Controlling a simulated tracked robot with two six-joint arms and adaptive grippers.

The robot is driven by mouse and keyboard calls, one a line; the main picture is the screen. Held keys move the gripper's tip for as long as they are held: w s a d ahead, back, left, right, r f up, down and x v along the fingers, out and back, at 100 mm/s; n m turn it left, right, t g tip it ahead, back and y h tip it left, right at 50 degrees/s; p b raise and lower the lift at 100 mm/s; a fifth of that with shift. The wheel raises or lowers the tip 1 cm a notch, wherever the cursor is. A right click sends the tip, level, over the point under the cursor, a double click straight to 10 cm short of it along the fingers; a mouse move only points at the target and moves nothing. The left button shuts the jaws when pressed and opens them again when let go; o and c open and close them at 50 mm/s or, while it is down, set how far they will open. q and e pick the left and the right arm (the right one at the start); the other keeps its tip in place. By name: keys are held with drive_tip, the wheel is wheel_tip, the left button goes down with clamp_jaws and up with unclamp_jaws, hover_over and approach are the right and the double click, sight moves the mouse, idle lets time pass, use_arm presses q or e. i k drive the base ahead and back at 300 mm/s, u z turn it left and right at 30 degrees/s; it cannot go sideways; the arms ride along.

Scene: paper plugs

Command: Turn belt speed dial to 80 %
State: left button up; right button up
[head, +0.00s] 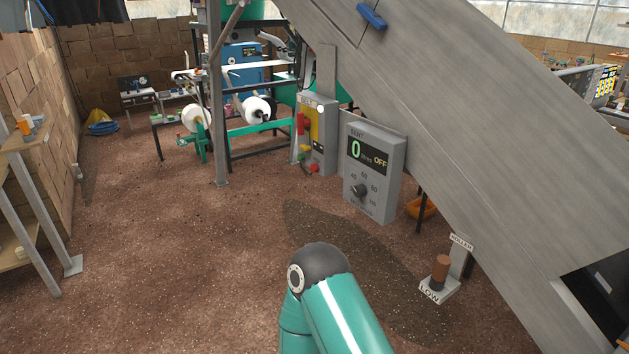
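A grey control box (394,185) stands right of centre below the sloping conveyor. Its display (367,157) reads a green 0 and OFF. Below the display is a dark round dial (359,191) with the marks 40, 60 and 80 around it. The dial's pointer is too small to read for certain. Neither of my grippers is in view. Only a teal arm link of mine with a dark joint shows at the bottom centre, apart from the box.
A second box (317,140) with a yellow panel and red parts stands left of the dial box. The sloping grey conveyor (470,130) fills the upper right. A roller lever (440,271) marked LOW stands lower right. The brown floor (180,240) at left is open.

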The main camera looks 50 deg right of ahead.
sight(359, 190)
drive_tip(key=z, duration=0.3)
drive_tip(key=i, duration=1.1)
drive_tip(key=z, duration=0.7)
drive_tip(key=k, duration=0.75)
drive_tip(key=z, duration=0.25)
drive_tip(key=i, duration=0.8)
drive_tip(key=u, duration=0.1)
